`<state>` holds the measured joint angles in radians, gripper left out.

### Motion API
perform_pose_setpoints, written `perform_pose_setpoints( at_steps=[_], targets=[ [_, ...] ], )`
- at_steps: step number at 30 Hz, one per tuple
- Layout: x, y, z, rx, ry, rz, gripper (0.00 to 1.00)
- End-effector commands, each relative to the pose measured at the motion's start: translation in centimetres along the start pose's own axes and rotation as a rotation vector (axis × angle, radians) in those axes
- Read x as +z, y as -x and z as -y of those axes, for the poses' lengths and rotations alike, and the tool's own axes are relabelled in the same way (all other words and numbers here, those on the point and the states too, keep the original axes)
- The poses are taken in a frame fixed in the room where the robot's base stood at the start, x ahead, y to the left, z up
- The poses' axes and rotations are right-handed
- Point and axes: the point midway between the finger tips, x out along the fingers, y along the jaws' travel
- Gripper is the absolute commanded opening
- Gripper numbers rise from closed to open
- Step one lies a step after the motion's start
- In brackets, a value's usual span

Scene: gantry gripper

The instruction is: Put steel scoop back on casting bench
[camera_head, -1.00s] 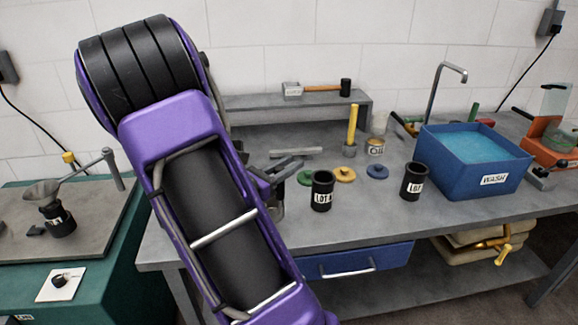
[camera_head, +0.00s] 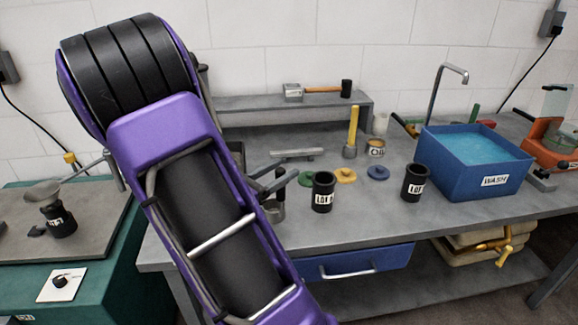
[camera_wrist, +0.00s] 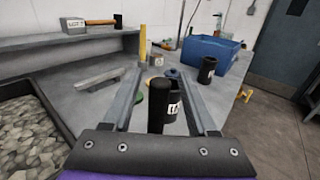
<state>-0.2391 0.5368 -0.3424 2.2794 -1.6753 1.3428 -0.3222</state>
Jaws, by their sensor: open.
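A small steel cup (camera_head: 274,211), which looks like the scoop's bowl, stands on the grey bench (camera_head: 380,222) beside my arm. A dark upright handle (camera_wrist: 157,108) shows in the wrist view between my fingers; it appears to belong to the scoop. My gripper (camera_head: 271,181) is open, low over the bench, with one finger on each side of the handle and gaps visible. In the wrist view my gripper (camera_wrist: 161,75) points across the bench. The scoop's bowl is hidden there. I cannot tell which surface is the casting bench.
A black labelled pot (camera_head: 323,192) stands close right of the scoop, with another pot (camera_head: 415,183) farther right. Coloured discs, a yellow-handled tool (camera_head: 352,130) and a blue wash tub (camera_head: 470,165) stand behind. A stone-filled tray (camera_wrist: 30,135) lies left in the wrist view. A green bench (camera_head: 110,275) stands left.

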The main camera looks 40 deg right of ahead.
Motion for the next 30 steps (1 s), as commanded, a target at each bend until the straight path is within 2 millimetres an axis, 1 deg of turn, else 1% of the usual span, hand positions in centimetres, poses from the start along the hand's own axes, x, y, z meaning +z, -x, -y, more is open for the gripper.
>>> perform_pose_setpoints(
  at_steps=[1,6,9,12,15,18,30],
  targets=[
    [0.0,1.3,-0.1,0.006,0.0,-0.001,0.58],
    [0.0,5.0,-0.1,0.006,-0.002,-0.001,0.58],
    [0.0,6.6,-0.1,0.003,-0.002,-0.001,0.58],
    [0.0,7.8,-0.1,0.002,-0.002,0.0,0.58],
    [0.0,8.4,0.0,0.001,-0.001,0.0,0.58],
    [0.0,8.7,0.0,0.0,-0.001,0.0,0.58],
    [0.0,8.6,0.0,-0.001,-0.001,0.0,0.58]
  ],
)
